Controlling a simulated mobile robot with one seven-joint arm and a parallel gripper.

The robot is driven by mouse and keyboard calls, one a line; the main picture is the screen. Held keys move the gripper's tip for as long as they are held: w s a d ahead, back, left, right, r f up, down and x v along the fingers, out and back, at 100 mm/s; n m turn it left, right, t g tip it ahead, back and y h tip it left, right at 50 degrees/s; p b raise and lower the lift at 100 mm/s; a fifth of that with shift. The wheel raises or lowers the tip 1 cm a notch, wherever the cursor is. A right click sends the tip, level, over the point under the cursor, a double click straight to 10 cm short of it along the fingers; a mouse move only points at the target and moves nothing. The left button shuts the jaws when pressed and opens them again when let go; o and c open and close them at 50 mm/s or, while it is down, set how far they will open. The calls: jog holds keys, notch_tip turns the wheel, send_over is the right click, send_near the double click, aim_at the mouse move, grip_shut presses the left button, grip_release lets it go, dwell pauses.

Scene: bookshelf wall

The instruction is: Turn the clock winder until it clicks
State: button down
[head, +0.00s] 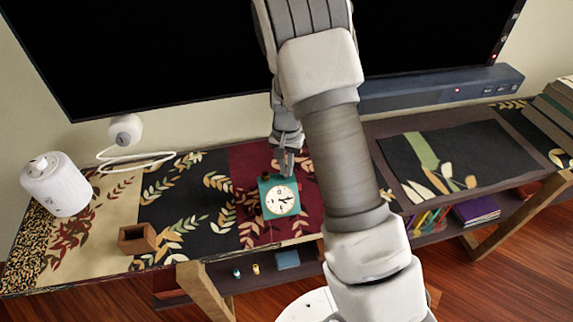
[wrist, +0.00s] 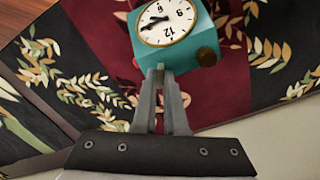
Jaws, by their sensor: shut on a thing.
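The clock (head: 280,198) is a teal box with a white round dial, standing on the dark red part of the patterned cloth. In the wrist view the clock (wrist: 172,22) appears upside down, with a brown knob (wrist: 206,57) at one corner. My gripper (head: 286,158) reaches down from behind to the clock's top. In the wrist view my gripper (wrist: 160,72) has its fingertips close together at the clock's top edge, shut on a small part there, the winder as far as I can tell. The fingertips hide most of that part.
A small brown open box (head: 137,238) and a white cylinder (head: 57,184) stand to the left. A white camera-like device (head: 126,130) with a cable is behind. The large black screen (head: 160,50) and blue soundbar (head: 440,88) stand behind the arm. The dark cloth left of the clock is clear.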

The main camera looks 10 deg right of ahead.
jog(key=m+p, duration=0.2)
jog(key=m, duration=0.4)
jog(key=shift+r, duration=0.15)
jog(key=m+p, duration=0.2)
jog(key=m, duration=0.3)
jog(key=shift+m, duration=0.3)
jog(key=c, duration=1)
grip_release()
jog(key=shift+o, duration=0.2)
notch_tip(320, 180, up, 17)
jog(key=p, duration=0.2)
jog(key=shift+r, duration=0.1)
